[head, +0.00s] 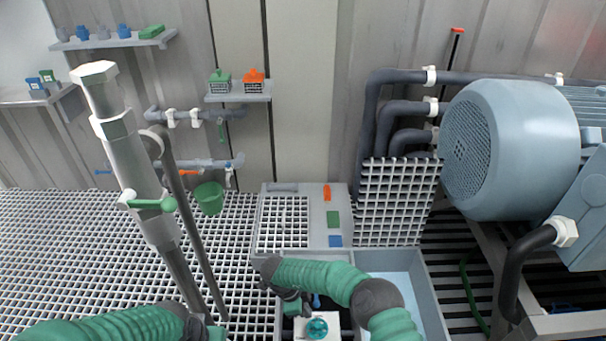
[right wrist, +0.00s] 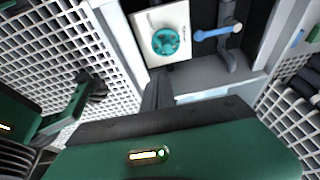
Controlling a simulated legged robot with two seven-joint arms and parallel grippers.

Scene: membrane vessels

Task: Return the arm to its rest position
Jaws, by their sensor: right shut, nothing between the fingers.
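My right arm, green with dark joints, reaches in from the lower right. Its gripper (head: 290,300) is low over the grey tray unit, shut and empty, left of a teal round knob (head: 317,328) on a white plate. In the right wrist view the knob (right wrist: 165,41) and plate lie beyond the dark finger (right wrist: 157,92), apart from it. My left arm enters at the bottom left of the head view. Its gripper (head: 207,330) is at the bottom edge, partly cut off, and its jaws cannot be made out.
A grey pole (head: 135,170) with a green handle stands close to my left arm. A blue-grey motor (head: 515,145) is at the right. The grey tray unit (head: 344,215) and a light-blue basin (head: 425,300) are ahead. A green bucket (head: 209,198) and wall shelves are farther back.

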